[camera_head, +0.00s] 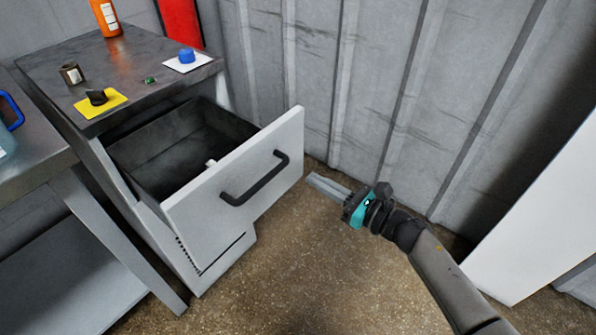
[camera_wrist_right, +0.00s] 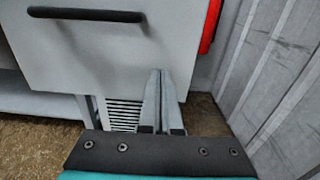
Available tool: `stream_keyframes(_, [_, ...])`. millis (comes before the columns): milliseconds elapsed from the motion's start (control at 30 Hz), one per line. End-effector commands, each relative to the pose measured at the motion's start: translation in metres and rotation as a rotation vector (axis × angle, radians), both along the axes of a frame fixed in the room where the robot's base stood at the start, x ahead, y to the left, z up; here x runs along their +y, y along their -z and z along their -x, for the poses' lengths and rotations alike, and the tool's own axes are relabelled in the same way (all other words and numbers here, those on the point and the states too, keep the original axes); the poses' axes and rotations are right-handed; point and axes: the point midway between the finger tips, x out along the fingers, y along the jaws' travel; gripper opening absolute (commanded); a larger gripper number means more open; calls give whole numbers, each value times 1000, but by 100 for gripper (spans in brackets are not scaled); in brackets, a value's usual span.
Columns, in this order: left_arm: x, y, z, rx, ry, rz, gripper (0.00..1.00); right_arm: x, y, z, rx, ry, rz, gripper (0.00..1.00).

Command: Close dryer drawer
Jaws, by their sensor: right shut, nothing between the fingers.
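The dryer drawer (camera_head: 235,175) is pulled well out of its grey cabinet in the head view. Its inside is dark, with a small white thing near the front panel. Its light grey front has a black bar handle (camera_head: 255,180), which also shows in the right wrist view (camera_wrist_right: 88,15). My right gripper (camera_head: 312,180) is shut and empty. It is just right of the drawer front in the head view, pointing towards it. In the right wrist view its fingers (camera_wrist_right: 160,75) overlap the lower right part of the drawer front; contact cannot be told. My left gripper is out of view.
On the cabinet top (camera_head: 130,55) are an orange bottle (camera_head: 105,17), a blue knob (camera_head: 187,56) on a white plate, a black knob (camera_head: 97,97) on a yellow plate and a small cup (camera_head: 71,74). A corrugated wall (camera_head: 330,75) stands behind. Brown floor (camera_head: 290,270) is clear in front.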

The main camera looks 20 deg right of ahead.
Motion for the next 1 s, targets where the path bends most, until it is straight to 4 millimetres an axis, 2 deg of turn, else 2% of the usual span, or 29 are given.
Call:
stream_keyframes(100, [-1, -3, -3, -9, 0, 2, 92, 13, 0, -19, -2, 0, -2, 0])
stream_keyframes(333, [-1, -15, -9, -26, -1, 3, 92, 29, 1, -40, 0, 1, -2, 0])
stream_keyframes(600, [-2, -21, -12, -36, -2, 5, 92, 34, 0, -47, 1, 1, -2, 0])
stream_keyframes(1000, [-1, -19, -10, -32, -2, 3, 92, 37, 1, -50, 0, 0, -2, 0])
